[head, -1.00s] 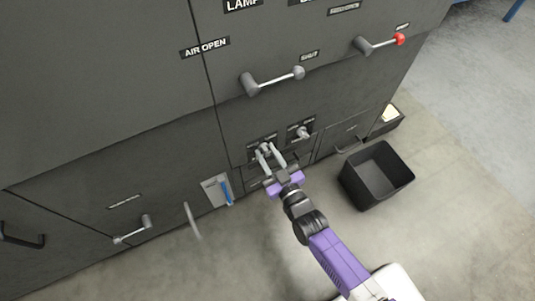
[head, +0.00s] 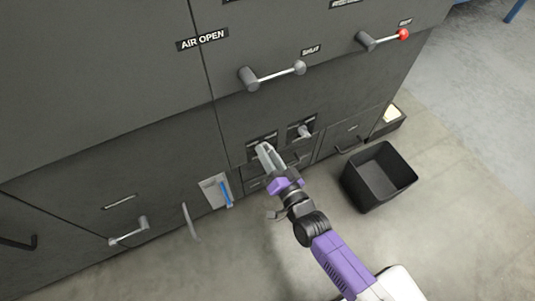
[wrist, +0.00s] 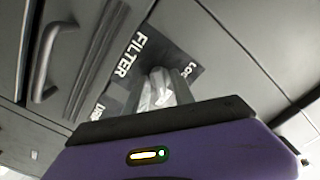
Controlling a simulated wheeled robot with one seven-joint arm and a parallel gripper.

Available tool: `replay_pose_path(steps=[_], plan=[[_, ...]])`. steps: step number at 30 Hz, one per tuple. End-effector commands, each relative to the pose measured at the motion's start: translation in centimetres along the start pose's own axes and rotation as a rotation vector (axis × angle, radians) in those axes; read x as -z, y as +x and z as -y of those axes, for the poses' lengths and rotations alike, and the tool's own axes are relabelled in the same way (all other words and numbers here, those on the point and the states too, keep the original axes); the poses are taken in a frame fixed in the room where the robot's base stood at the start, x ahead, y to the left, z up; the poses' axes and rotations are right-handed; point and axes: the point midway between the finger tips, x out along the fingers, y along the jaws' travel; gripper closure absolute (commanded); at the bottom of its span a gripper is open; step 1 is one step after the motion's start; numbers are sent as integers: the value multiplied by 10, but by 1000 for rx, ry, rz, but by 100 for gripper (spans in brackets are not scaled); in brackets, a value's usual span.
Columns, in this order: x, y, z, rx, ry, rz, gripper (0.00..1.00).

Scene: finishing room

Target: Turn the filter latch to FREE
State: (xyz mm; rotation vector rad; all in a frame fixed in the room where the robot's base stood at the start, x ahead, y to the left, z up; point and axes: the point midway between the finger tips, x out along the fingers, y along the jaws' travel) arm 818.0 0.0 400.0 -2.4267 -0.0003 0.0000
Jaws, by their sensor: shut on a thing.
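The filter latch is a small pale knob on the lower front of the dark cabinet, mostly hidden by my fingers. I cannot read FREE or tell which mark the latch points to. My gripper (head: 264,150) is at the plate, its grey fingers shut on the latch. In the wrist view the gripper (wrist: 160,82) is tilted relative to the plate, with a pale part between the fingers.
A second small knob (head: 304,131) sits just right of the latch. Larger levers (head: 272,76) and a red-tipped lever (head: 385,40) are above. A black open bin (head: 378,177) stands on the floor at right. A blue-handled item (head: 226,193) is at lower left.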

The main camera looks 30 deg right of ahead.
Motion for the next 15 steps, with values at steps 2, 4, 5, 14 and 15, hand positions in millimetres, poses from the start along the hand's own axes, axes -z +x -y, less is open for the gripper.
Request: replay_pose_path(steps=[2, 4, 5, 14, 15], plan=[[-1, -1, -1, 0, 29, 0, 100], [0, -1, 0, 0, 50, 0, 100], [0, 0, 0, 0, 57, 0, 100], [0, 0, 0, 0, 87, 0, 100], [0, 0, 0, 0, 88, 0, 100]])
